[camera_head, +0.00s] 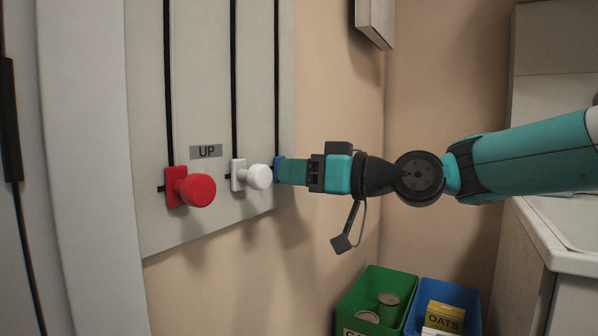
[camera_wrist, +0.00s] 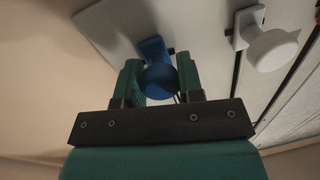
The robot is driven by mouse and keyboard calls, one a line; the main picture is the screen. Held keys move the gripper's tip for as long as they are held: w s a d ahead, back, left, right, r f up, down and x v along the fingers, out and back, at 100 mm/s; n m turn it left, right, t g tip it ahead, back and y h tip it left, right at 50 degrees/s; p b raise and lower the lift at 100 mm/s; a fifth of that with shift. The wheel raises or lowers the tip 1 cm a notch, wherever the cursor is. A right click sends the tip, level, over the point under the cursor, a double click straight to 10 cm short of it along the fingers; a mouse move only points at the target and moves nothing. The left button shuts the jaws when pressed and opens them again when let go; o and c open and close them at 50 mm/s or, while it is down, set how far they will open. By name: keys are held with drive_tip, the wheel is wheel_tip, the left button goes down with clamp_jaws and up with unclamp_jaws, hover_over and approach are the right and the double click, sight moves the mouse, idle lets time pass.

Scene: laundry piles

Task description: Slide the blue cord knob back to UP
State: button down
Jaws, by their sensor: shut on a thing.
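The blue cord knob (camera_wrist: 160,80) sits between my gripper's two fingers in the wrist view. In the head view only a thin strip of its blue base (camera_head: 279,169) shows beside the fingers, at the lower end of the right-hand black cord. My gripper (camera_head: 284,171) is shut on the knob; it also shows in the wrist view (camera_wrist: 160,82). The grey UP label (camera_head: 206,152) is on the panel between the red and white cords, a little above the height of the knobs.
A white knob (camera_head: 258,177) is close left of my fingers, and a red knob (camera_head: 195,190) is farther left, all on the pale panel (camera_head: 205,70). Below stand a green bin (camera_head: 350,310) with cans and a blue bin (camera_head: 470,312). A white counter (camera_head: 560,240) is at right.

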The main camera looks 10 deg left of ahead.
drive_tip(key=shift+f, duration=0.1)
drive_tip(key=c, duration=0.8)
unclamp_jaws()
drive_tip(key=shift+a, duration=0.1)
drive_tip(key=shift+o, duration=0.2)
drive_tip(key=shift+d, duration=0.2)
drive_tip(key=v, duration=1.7)
drive_tip(key=shift+d, duration=0.1)
